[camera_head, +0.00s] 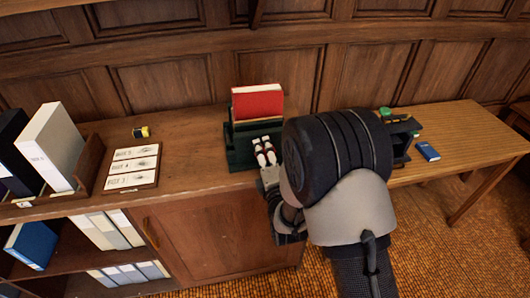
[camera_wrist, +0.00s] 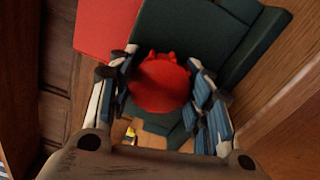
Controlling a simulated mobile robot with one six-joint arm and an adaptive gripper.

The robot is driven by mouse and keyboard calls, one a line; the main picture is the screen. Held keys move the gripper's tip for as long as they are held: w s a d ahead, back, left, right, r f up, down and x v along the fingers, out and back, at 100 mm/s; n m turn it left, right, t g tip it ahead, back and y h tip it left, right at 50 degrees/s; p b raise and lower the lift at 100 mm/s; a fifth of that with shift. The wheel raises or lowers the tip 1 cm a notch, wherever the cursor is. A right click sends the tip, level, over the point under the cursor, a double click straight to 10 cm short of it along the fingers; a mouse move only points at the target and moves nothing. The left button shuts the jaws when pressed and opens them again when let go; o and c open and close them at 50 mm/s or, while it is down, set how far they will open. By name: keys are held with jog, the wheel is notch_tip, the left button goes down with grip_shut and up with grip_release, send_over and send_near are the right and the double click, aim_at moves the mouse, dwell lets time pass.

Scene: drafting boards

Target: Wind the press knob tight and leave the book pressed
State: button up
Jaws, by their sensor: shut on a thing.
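The red book (camera_head: 257,103) stands upright in the dark green press (camera_head: 238,150) on top of the wooden cabinet. The red round press knob (camera_wrist: 160,82) sits between my fingers in the wrist view, with the green press (camera_wrist: 195,35) behind it and part of the red book (camera_wrist: 105,25) at upper left. My gripper (camera_wrist: 158,95) is shut on the knob, one finger on each side of it. In the head view my gripper (camera_head: 266,152) is at the press front, and my arm covers the area to its right. How tight the press is cannot be told.
Left on the cabinet are a white binder (camera_head: 48,148), a labelled card board (camera_head: 132,167) and a small yellow-black item (camera_head: 141,132). A lower wooden table (camera_head: 465,135) at right holds a blue book (camera_head: 427,151). Panelling (camera_head: 165,85) closes off the back.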

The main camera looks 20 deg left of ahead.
jog(key=m, duration=2.3)
jog(key=shift+m, duration=0.3)
